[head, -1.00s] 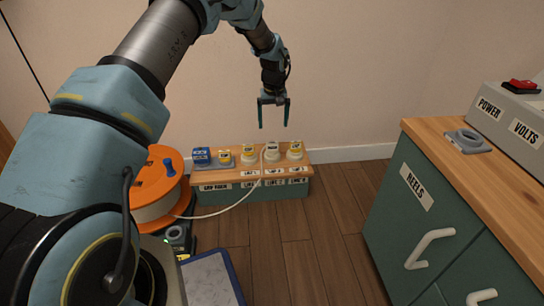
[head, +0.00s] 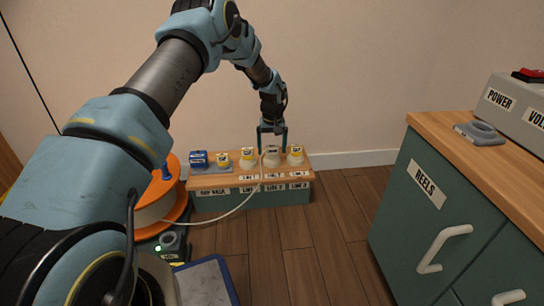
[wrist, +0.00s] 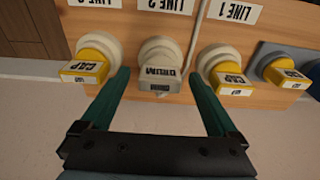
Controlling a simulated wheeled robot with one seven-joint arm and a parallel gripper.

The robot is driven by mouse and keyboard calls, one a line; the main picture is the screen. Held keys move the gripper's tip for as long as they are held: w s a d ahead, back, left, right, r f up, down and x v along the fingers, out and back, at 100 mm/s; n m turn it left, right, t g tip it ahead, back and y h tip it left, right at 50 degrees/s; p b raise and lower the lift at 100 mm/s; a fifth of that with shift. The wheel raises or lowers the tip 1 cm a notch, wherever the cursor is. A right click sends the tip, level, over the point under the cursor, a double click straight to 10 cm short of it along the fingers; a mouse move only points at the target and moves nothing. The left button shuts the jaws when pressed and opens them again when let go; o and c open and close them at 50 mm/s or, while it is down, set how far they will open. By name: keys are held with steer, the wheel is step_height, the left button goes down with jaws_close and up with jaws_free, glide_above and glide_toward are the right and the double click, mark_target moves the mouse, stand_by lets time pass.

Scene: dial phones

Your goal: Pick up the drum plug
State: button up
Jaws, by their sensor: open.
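The drum plug (wrist: 160,78) is pale grey with a DRUM label. It sits in the round socket behind the LINE 2 label (wrist: 165,5) on the wooden-topped bench, and in the head view the plug (head: 272,155) is second from the right. My gripper (wrist: 160,75) is open, with one green finger on each side of the plug and a gap on both sides. In the head view my gripper (head: 272,138) is right over the plug, pointing down. The exact height of the fingertips against the plug is hard to tell.
Yellow CAP plugs stand close on both sides, at LINE 3 (wrist: 92,62) and LINE 1 (wrist: 228,75). A white cable (wrist: 199,30) runs beside the plug toward the orange reel (head: 178,205). A blue block (head: 199,159) is at the bench's left end. The wall is close behind.

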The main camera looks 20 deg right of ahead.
steer(key=shift+r, duration=0.1)
jaws_close()
stand_by(0.7)
